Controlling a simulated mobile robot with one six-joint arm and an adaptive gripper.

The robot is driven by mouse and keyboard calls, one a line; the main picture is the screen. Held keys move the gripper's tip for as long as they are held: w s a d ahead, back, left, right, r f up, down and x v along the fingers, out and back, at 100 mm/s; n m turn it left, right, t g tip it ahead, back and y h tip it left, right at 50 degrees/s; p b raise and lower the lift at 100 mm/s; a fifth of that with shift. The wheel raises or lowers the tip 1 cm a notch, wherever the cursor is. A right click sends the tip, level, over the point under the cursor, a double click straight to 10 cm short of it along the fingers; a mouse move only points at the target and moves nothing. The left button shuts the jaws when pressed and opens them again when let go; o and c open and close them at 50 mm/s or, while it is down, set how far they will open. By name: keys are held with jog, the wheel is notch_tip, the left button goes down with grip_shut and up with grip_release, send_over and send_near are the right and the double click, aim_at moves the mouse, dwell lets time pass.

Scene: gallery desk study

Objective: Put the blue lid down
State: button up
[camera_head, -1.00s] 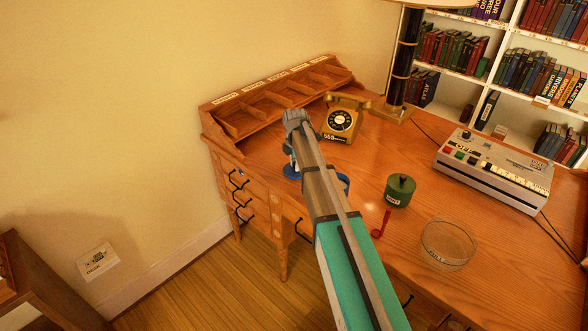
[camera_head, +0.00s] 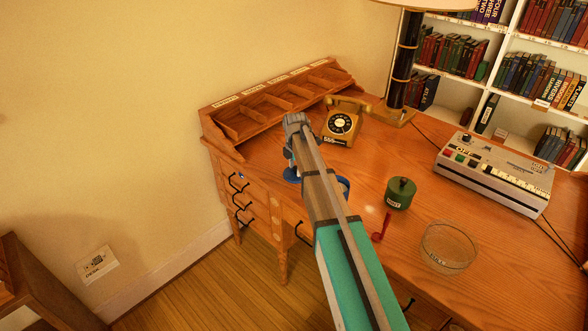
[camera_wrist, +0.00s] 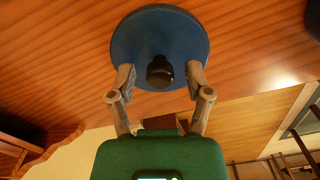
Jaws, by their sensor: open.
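The blue lid (camera_wrist: 160,32) is a round disc with a dark knob in its middle. In the wrist view it lies flat on the wooden desk, near a desk edge. My gripper (camera_wrist: 160,78) is open, with one finger on each side of the knob and a gap to it on both sides. In the head view the lid (camera_head: 291,175) is partly hidden behind my gripper (camera_head: 290,155). Another blue round thing (camera_head: 344,185) shows partly behind my arm, to the right of the lid.
A gold telephone (camera_head: 341,121) stands behind my gripper. To the right are a green lidded pot (camera_head: 400,194), a red item (camera_head: 382,228), a glass dish (camera_head: 447,248) and a grey machine (camera_head: 495,172). A pigeonhole rack (camera_head: 275,100) lines the desk's back.

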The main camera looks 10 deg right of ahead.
aim_at(296, 167)
jog(key=shift+r, duration=0.15)
notch_tip(296, 167, up, 12)
jog(key=p, duration=1.2)
jog(key=shift+s, duration=0.1)
dwell(0.8)
jog(key=s+m, duration=2.1)
jog(key=s, duration=0.7)
jog(key=shift+s+a+m, duration=0.2)
jog(key=shift+s+m, duration=0.1)
jog(key=shift+s, duration=0.1)
